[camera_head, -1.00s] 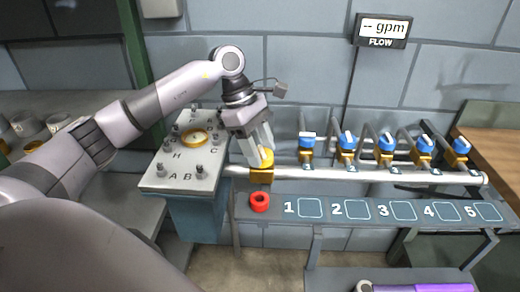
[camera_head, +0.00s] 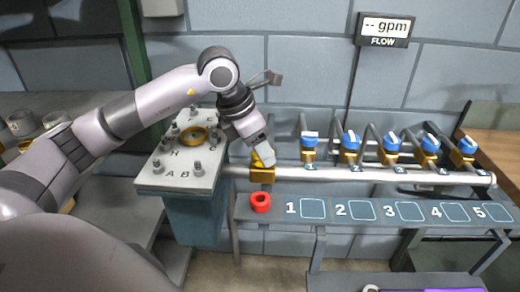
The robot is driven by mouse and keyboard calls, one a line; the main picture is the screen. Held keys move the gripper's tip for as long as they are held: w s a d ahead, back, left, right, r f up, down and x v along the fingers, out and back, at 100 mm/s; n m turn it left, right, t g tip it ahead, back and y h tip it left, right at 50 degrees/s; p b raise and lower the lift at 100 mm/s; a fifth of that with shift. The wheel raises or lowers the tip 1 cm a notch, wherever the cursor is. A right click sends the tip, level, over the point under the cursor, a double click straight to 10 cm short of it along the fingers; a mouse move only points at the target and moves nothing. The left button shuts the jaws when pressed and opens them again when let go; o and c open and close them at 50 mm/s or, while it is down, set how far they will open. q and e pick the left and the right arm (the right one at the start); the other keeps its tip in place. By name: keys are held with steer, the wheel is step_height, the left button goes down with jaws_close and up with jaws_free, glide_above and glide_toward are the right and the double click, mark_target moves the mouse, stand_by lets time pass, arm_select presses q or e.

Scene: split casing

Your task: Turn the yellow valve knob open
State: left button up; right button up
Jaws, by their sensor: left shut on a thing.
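The yellow valve knob (camera_head: 266,158) sits on a brass valve body (camera_head: 262,175) at the left end of the horizontal pipe. My left gripper (camera_head: 262,154) comes down on it from above and is shut on the knob, partly hiding it. The gripper and wrist are tilted. The flow display (camera_head: 384,29) on the wall reads "-- gpm". My right gripper is not in view.
Several blue-handled brass valves (camera_head: 350,146) stand along the pipe (camera_head: 350,176) to the right. A lettered plate (camera_head: 170,184) with pegs stands at left.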

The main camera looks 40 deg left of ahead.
arm_select(q)
steer(key=shift+d+n+y+b, duration=0.1)
steer(key=shift+n+y+b, duration=0.4)
steer(key=shift+n, duration=1.4)
steer(key=o, duration=1)
steer(key=shift+r, duration=0.1)
steer(key=v, duration=0.7)
steer(key=shift+s+d, duration=0.1)
steer(key=shift+s, duration=0.1)
steer(key=shift+d, duration=0.1)
